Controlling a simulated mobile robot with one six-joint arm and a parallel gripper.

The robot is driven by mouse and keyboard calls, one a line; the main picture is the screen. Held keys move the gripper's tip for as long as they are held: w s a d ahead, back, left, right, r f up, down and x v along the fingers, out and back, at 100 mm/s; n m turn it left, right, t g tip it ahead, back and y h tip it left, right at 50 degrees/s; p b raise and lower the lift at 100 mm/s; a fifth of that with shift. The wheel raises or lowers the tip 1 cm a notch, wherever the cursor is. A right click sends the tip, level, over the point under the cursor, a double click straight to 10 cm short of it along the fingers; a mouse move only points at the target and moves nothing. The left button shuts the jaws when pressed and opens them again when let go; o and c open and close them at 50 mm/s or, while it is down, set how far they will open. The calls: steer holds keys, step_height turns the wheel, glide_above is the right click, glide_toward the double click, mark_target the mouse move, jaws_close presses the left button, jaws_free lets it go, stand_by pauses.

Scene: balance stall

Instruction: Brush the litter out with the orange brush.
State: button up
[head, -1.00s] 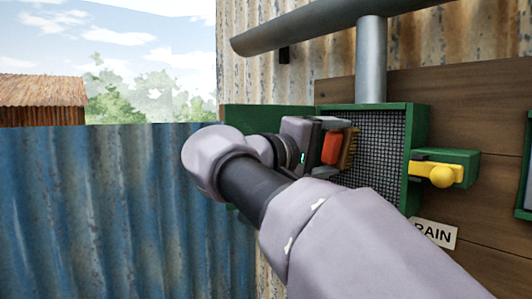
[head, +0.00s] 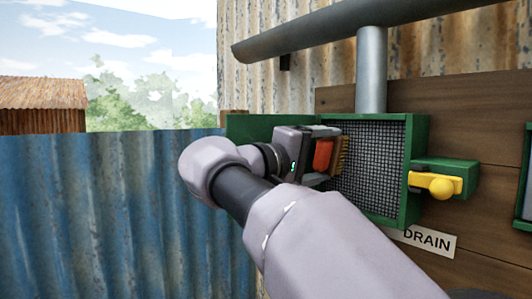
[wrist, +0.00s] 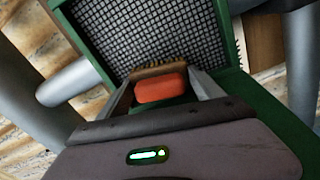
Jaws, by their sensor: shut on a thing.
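My gripper (head: 325,152) is shut on the orange brush (head: 323,154) at the left side of the green-framed box (head: 411,170). The brush has an orange back and brown bristles that point at the box's dark mesh screen (head: 372,150). In the wrist view the brush (wrist: 161,88) sits between my two fingers, with its bristles at the edge of the mesh (wrist: 150,35). I cannot tell whether the bristles touch the mesh. No litter can be made out on the visible mesh.
A grey downpipe (head: 371,70) comes down into the top of the box. A yellow handle with a round knob (head: 440,187) sits on a green block at the right. A DRAIN sign (head: 428,241) hangs below. A blue corrugated fence (head: 100,210) stands at the left.

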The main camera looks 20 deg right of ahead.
steer(key=shift+p+v, duration=0.3)
steer(key=shift+v, duration=2.5)
steer(key=p+v, duration=0.1)
steer(key=v, duration=0.2)
steer(key=shift+s, duration=0.1)
